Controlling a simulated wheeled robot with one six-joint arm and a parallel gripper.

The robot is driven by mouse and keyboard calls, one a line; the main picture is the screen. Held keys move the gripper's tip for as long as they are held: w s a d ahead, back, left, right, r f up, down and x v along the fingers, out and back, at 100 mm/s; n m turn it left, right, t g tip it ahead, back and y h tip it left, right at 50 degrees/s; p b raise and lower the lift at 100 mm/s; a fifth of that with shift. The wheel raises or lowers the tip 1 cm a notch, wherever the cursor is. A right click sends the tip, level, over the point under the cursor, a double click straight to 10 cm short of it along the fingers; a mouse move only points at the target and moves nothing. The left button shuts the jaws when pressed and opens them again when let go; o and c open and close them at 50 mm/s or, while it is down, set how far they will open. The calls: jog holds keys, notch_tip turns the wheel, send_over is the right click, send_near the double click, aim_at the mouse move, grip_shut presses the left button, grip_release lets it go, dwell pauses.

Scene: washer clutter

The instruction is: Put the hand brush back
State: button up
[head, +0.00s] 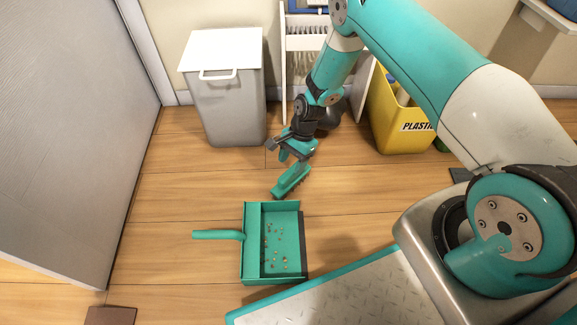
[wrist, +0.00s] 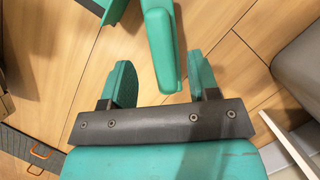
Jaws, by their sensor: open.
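The green hand brush (head: 292,179) is on or just above the floor behind the green dustpan (head: 247,262); I cannot tell if it touches the boards. My gripper (head: 296,149) is at the far end of the brush, with its fingers open. In the wrist view, the brush handle (wrist: 160,48) reaches into the space between the two fingers of my gripper (wrist: 161,68), with a gap visible on either side. The dustpan holds several small crumbs, and its handle points left. A corner of green, probably the dustpan, shows at the top of the wrist view.
A grey bin with a white lid (head: 223,90) stands at the back left. A white rack (head: 297,62) with a hanging brush stands behind my arm. A yellow bin marked PLASTIC (head: 405,125) is to its right. The floor left of the dustpan is clear.

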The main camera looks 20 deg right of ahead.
jog(key=s+a+r+n+p, duration=0.1)
jog(key=r+n, duration=0.2)
jog(key=r, duration=0.7)
jog(key=s+a+r+n+t+p, duration=0.1)
jog(key=r+n, duration=0.1)
jog(key=r, duration=0.8)
jog(key=s+a+r+n+p, duration=0.1)
jog(key=a+r+n, duration=0.15)
jog(key=r, duration=0.75)
jog(key=s+r+n, duration=0.6)
jog(key=s+r, duration=0.2)
jog(key=s, duration=0.3)
jog(key=s+r+n+t, duration=0.1)
jog(key=s+r+n, duration=0.5)
jog(key=s, duration=0.5)
notch_tip(320, 180, up, 2)
jog(key=shift+a+r, duration=0.15)
jog(key=shift+a, duration=0.15)
